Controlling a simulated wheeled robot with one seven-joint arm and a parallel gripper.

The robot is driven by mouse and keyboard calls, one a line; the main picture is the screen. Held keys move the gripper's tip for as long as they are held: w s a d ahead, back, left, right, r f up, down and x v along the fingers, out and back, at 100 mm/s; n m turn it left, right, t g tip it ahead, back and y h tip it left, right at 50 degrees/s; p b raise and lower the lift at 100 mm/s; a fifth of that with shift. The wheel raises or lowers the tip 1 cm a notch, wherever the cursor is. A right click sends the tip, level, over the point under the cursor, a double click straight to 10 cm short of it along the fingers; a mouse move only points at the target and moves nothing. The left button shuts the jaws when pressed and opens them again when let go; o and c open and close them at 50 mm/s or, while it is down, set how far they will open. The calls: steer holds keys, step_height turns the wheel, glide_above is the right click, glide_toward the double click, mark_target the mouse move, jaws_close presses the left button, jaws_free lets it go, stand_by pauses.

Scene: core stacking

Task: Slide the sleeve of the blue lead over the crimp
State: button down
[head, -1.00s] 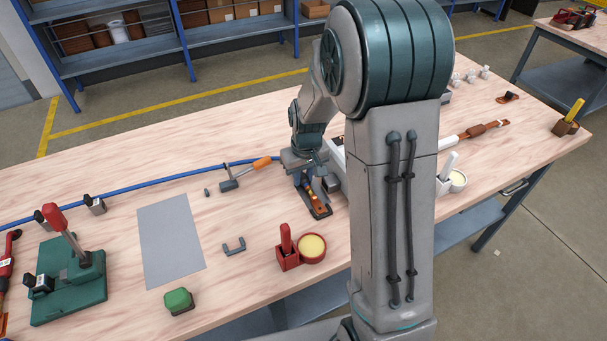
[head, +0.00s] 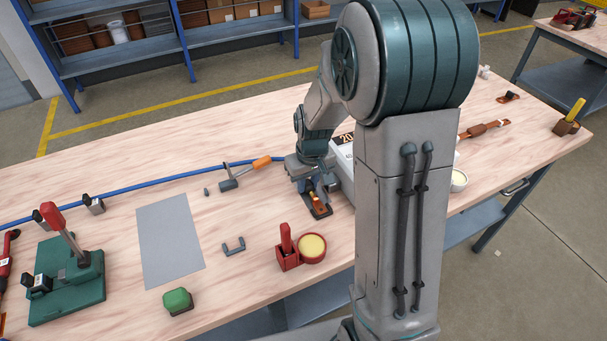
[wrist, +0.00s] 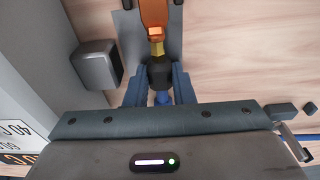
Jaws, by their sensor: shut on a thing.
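My gripper (wrist: 159,88) is shut on a black sleeve (wrist: 160,74) on the blue lead (wrist: 162,98), a short piece of which shows below the sleeve in the wrist view. Beyond the sleeve, a yellowish crimp barrel (wrist: 156,48) shows in line with it and meets its far edge. Past that lies the orange-copper lug (wrist: 154,12), on a grey plate (wrist: 127,30). In the head view the gripper (head: 313,190) is low over the table, with the copper lug (head: 318,201) in front of it. The sleeve is hidden there. The blue lead (head: 170,180) runs off left.
A grey block (wrist: 96,65) stands close left of the fingers in the wrist view. In the head view, a white box (head: 343,150) is just right of the gripper. A red holder (head: 288,258) and a cream-filled cup (head: 312,248) stand in front. An orange-handled tool (head: 262,162) lies left.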

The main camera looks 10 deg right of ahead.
steer(key=shift+s+d, duration=0.2)
steer(key=shift+s, duration=0.8)
steer(key=c, duration=1.2)
jaws_free()
steer(key=shift+s, duration=0.1)
steer(key=shift+o, duration=0.2)
